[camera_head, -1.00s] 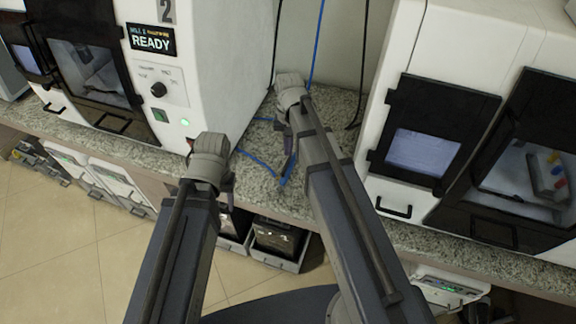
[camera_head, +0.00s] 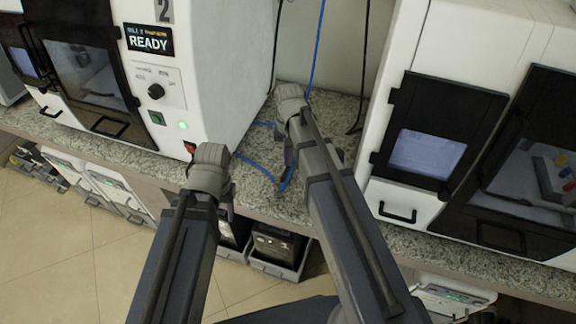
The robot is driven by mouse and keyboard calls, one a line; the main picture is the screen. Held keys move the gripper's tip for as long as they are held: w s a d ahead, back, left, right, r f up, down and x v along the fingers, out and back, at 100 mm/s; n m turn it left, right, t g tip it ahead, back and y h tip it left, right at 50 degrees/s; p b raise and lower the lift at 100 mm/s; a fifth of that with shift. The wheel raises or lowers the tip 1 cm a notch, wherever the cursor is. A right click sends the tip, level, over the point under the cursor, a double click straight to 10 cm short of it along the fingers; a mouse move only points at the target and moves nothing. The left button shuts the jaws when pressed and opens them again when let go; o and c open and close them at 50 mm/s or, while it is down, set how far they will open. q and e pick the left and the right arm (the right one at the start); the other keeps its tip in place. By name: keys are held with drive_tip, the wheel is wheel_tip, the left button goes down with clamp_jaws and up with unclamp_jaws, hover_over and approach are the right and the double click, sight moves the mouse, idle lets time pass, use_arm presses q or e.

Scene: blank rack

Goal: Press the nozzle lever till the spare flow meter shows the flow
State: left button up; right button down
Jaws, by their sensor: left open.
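My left gripper (camera_head: 226,198) is near the front edge of the counter, in front of the left machine's lower right corner. It is open, and its fingers are mostly hidden by its own wrist. My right gripper (camera_head: 289,155) is over the counter between the two machines, pointing down. Its fingers are small and dark, and I cannot tell whether they are open or shut. A blue hose (camera_head: 258,165) runs on the counter to a small blue-grey piece (camera_head: 285,180) just below the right gripper. I cannot make out a nozzle lever or a flow meter.
A white machine (camera_head: 205,60) marked 2 with a READY display (camera_head: 149,42) stands at left. Another white machine (camera_head: 385,196) with dark doors stands at right. The granite counter (camera_head: 255,195) between them is mostly clear. Cables hang behind. Bins (camera_head: 277,262) sit below.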

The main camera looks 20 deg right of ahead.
drive_tip(key=w, duration=0.2)
drive_tip(key=w+d+r+p, duration=0.1)
drive_tip(key=shift+s, duration=0.1)
drive_tip(key=shift+r, duration=0.1)
wheel_tip(320, 180, up, 8)
drive_tip(key=p, duration=0.7)
drive_tip(key=shift+w+d+f+p, duration=0.2)
drive_tip(key=shift+w+f+p, duration=0.05)
drive_tip(key=shift+w+p, duration=0.1)
